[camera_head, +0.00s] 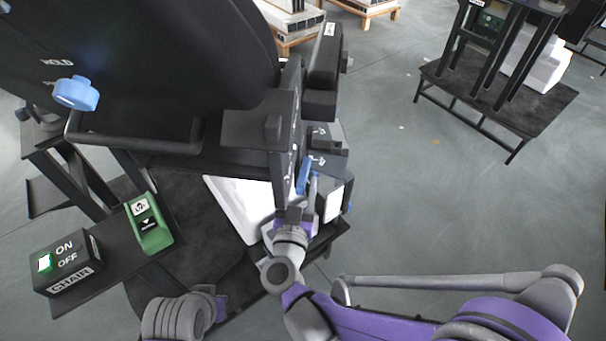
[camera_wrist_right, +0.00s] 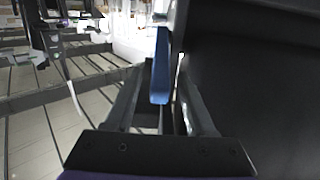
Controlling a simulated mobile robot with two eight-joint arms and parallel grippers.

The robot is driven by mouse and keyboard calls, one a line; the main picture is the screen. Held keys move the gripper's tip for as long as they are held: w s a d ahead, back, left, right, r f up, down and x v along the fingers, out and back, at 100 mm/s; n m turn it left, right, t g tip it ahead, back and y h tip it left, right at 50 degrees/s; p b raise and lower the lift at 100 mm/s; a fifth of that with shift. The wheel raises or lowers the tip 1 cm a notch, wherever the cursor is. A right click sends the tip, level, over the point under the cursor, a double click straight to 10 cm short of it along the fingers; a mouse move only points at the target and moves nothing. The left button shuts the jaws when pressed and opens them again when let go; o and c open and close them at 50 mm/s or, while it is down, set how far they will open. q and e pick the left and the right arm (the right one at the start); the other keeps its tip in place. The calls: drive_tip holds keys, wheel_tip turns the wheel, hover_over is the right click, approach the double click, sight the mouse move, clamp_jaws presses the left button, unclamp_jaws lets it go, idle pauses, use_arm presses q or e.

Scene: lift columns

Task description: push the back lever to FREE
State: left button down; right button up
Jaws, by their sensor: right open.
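A blue lever (camera_head: 302,175) stands on the side of the dark chair, near small white markings too small to read. In the right wrist view the blue lever (camera_wrist_right: 160,80) is upright between the fingers of my right gripper (camera_wrist_right: 158,98). My right gripper (camera_head: 308,192) is open, with its fingers beside the lever; I cannot tell whether they touch it. A separate blue knob (camera_head: 76,93) is on the large dark panel at upper left, by the word HOLD. My left arm shows at the bottom, but its gripper does not.
A black ON/OFF box marked CHAIR (camera_head: 68,264) and a green device (camera_head: 149,224) sit on a dark shelf at left. The chair's dark side fills the right of the wrist view. Another dark stand (camera_head: 500,92) is at upper right. Open floor (camera_head: 430,190) lies to the right.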

sight(303, 173)
drive_tip(key=shift+w+d, duration=0.15)
drive_tip(key=shift+w, duration=0.65)
drive_tip(key=shift+w+d, duration=0.15)
drive_tip(key=shift+w, duration=0.65)
drive_tip(key=shift+c, duration=0.2)
clamp_jaws()
